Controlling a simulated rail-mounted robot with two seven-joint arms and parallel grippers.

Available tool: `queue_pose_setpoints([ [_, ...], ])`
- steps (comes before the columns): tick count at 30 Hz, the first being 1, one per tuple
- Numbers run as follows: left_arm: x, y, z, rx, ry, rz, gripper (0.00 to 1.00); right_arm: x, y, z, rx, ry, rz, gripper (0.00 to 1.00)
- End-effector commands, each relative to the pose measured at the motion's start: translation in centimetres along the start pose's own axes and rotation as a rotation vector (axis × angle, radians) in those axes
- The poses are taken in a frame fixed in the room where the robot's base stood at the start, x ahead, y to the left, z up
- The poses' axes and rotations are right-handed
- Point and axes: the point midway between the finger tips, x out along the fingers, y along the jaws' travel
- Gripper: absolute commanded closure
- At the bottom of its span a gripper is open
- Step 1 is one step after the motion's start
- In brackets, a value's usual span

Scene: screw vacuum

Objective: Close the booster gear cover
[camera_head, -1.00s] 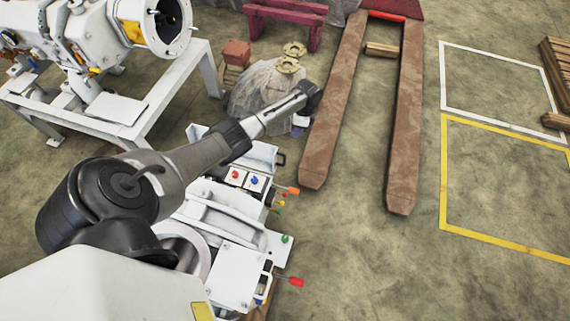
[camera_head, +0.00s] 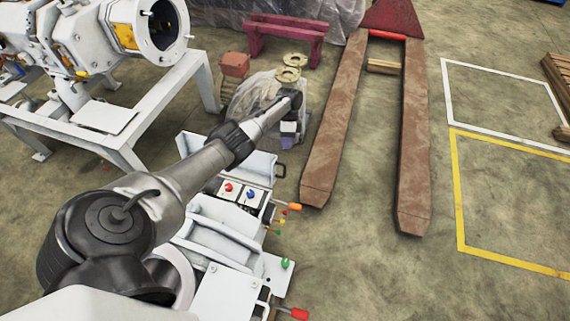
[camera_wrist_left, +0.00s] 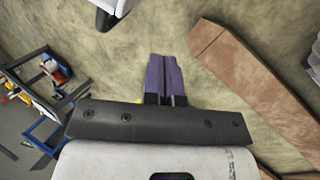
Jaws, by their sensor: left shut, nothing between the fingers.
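The white machine (camera_head: 215,225) stands at lower centre in the head view, partly hidden behind my left arm. A raised white panel (camera_head: 258,163) with a dark handle at its right end stands at its far edge, behind red and blue knobs. It looks like the open gear cover, but I cannot be sure. My left gripper (camera_head: 288,143) is beyond and right of this panel, apart from it, pointing down. Its purple fingers (camera_wrist_left: 165,75) are together and empty in the left wrist view. A white part (camera_wrist_left: 115,8) shows at that view's top edge. My right gripper is not in view.
Brown pallet forks (camera_head: 335,115) lie close right of my left gripper. A plastic-wrapped pile (camera_head: 250,95) with yellow flanges is behind it. Coloured levers (camera_head: 293,207) stick out of the machine's right side. Open floor with painted outlines lies to the right.

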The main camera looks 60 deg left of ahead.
Motion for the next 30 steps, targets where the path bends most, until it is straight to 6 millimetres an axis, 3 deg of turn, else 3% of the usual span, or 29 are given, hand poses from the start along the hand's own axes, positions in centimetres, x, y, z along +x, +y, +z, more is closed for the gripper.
queue_pose_setpoints([
  [1,1.6,-0.1,0.1,0.001,-0.004,0.001,1.0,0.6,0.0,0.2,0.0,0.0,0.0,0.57],
  [7,5.8,-0.2,0.1,0.001,-0.003,0.001,1.0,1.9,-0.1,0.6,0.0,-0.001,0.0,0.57],
  [18,6.1,2.6,0.3,0.001,-0.002,-0.002,1.0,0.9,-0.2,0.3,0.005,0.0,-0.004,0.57],
  [30,6.3,3.8,0.4,0.0,-0.001,-0.001,1.0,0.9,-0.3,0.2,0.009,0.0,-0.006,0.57],
])
